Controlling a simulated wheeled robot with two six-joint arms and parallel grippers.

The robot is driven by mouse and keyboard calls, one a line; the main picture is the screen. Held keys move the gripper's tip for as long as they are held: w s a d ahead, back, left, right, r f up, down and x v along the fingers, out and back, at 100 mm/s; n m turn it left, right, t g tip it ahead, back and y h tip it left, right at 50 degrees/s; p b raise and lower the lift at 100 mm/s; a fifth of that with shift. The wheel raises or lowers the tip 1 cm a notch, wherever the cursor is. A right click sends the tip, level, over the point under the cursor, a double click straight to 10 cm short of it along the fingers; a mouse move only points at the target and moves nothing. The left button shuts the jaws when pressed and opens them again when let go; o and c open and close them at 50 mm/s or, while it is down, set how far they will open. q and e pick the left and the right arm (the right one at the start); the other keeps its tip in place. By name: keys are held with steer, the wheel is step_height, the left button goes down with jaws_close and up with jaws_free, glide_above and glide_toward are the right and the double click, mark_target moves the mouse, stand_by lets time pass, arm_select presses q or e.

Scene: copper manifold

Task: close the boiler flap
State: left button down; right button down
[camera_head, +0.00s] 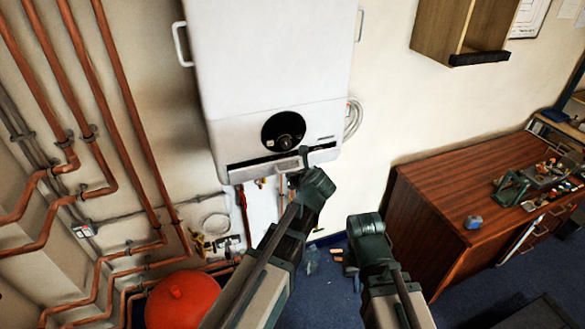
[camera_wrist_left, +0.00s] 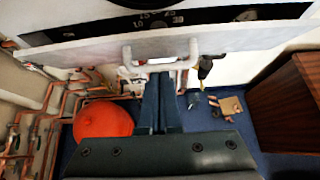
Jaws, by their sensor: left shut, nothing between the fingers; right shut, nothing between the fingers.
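The white boiler (camera_head: 270,60) hangs on the wall, with a round black dial (camera_head: 283,131) low on its front. A white flap (camera_head: 235,176) shows as a thin edge under the dark strip at the boiler's bottom; its angle is hard to tell in the head view. In the left wrist view the flap (camera_wrist_left: 85,52) carries a white U-shaped handle (camera_wrist_left: 193,52). My left gripper (camera_head: 303,156) is shut and empty at the boiler's lower edge. Its fingers (camera_wrist_left: 160,78) reach up to the handle; contact is unclear. My right gripper (camera_head: 366,226) is shut and empty, lower right of the boiler.
Copper pipes (camera_head: 125,95) run down the left wall to a red round tank (camera_head: 187,300). A brown wooden cabinet (camera_head: 430,215) with tools on top stands at the right. An open wooden wall box (camera_head: 440,30) hangs upper right. Small items lie on the blue floor.

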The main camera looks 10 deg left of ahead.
arm_select(q)
steer(key=shift+w+a+r+p, duration=0.3)
steer(key=shift+w+r+p, duration=0.15)
steer(key=shift+r, duration=0.1)
steer(key=shift+w+a+r+p, duration=0.25)
steer(key=shift+w+r+p, duration=0.15)
steer(key=shift+r, duration=0.15)
steer(key=shift+w+r, duration=0.1)
steer(key=shift+w, duration=0.05)
steer(key=shift+s+f+b, duration=0.25)
steer(key=shift+f+b, duration=0.15)
steer(key=p, duration=0.6)
glide_toward(286, 164)
steer(key=s+d, duration=0.2)
steer(key=shift+s+r, duration=0.35)
steer(key=shift+s, duration=0.05)
